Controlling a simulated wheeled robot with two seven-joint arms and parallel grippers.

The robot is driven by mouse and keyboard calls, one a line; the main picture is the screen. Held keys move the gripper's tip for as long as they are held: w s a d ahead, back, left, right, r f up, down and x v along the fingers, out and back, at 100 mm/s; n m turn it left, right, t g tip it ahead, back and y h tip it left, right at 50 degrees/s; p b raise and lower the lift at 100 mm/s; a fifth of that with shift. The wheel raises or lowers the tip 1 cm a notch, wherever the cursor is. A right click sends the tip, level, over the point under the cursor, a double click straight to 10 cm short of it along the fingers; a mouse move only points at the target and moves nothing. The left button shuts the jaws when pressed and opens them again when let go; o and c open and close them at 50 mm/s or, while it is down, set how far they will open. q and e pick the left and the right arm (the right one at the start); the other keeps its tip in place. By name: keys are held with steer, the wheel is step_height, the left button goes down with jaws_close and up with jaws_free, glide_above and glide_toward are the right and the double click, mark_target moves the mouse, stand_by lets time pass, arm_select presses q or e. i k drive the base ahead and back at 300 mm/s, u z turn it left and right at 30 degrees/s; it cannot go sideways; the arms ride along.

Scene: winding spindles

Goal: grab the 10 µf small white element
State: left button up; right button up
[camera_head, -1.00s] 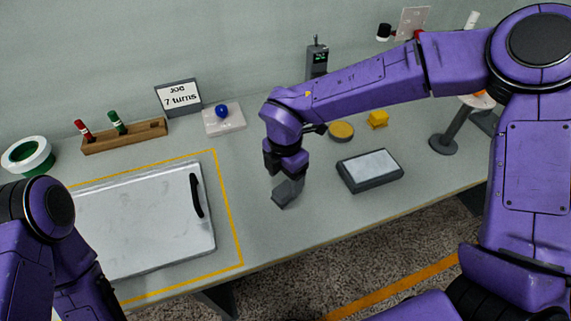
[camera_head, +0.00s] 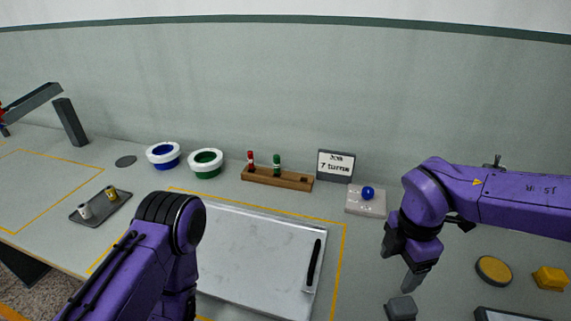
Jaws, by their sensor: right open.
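A small whitish cylinder (camera_head: 85,211) stands on a dark grey tray (camera_head: 101,207) at the far left of the table. A small gold cylinder (camera_head: 111,193) stands behind it on the same tray. Any marking on the two is too small to read. My right gripper (camera_head: 413,281) points down over the table at the right, open, with nothing seen held, far from the tray. My left arm rises at the bottom centre, right of the tray; its gripper is out of view.
A white board (camera_head: 262,252) covers the middle table. Behind it are blue (camera_head: 163,155) and green (camera_head: 206,163) ringed spools, a wooden marker rack (camera_head: 277,178), a "7 turns" sign (camera_head: 336,165) and a plate with a blue ball (camera_head: 367,193).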

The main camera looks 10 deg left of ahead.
mark_target(86, 212)
steer(key=u, duration=1.85)
steer(key=k, duration=0.15)
